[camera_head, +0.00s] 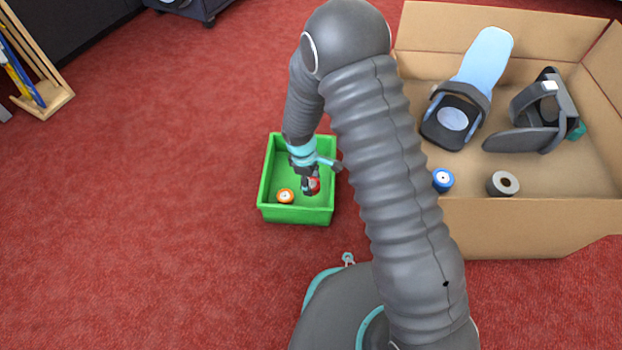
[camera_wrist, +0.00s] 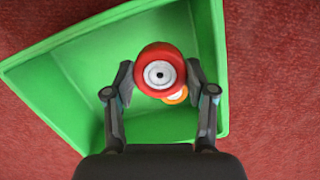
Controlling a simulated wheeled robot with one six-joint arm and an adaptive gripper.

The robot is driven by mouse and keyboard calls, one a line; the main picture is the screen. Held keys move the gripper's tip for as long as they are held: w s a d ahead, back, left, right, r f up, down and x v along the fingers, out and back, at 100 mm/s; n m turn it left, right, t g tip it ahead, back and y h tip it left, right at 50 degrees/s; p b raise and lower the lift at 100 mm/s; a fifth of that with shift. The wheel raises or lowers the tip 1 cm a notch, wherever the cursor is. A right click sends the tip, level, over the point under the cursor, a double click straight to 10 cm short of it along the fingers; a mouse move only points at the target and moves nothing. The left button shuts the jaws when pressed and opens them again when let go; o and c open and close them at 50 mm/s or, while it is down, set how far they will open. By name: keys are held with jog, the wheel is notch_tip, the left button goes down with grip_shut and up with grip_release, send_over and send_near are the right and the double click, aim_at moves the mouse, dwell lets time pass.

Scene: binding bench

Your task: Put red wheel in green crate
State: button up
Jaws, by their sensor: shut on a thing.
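The red wheel (camera_wrist: 160,68) is held between the two fingers of my gripper (camera_wrist: 160,78), which is shut on it. In the head view the red wheel (camera_head: 314,185) shows at the tip of my gripper (camera_head: 311,184), over the inside of the green crate (camera_head: 297,214). In the wrist view the crate's green wall (camera_wrist: 40,95) spreads out behind and below the wheel. How high the wheel is above the crate floor I cannot tell exactly.
An orange wheel (camera_head: 285,196) lies in the crate at its near left. A large cardboard box (camera_head: 530,225) at the right holds a blue wheel (camera_head: 443,180), a grey wheel (camera_head: 503,184) and two binding-like parts. A wooden rack (camera_head: 50,100) stands at the far left. Red carpet is clear at left.

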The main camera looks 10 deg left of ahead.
aim_at(311, 183)
jog(key=shift+f, duration=4)
jog(key=o, duration=1.2)
jog(key=shift+o, duration=0.2)
notch_tip(311, 183, up, 20)
jog(key=p, duration=1.3)
